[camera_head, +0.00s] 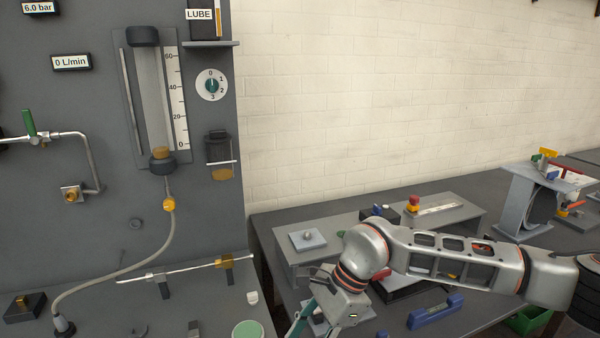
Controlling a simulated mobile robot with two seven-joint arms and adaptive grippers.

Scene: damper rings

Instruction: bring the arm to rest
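My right arm (450,262) comes in from the right edge, reaching left over the workbench. Its silver wrist bends down towards the bottom of the picture. My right gripper (318,316) is low in the view, just right of the grey panel's bench. Its fingertips are not clearly visible, and a teal strip shows beside it at the bottom edge. I cannot tell whether it is open or holds anything. My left arm and gripper are not in view.
A grey panel (100,110) with a flow tube (153,90), dial (211,85) and hose stands at left. A blue level (435,311), a plate with a red button (413,203) and a grey stand (522,203) are on the bench around my arm.

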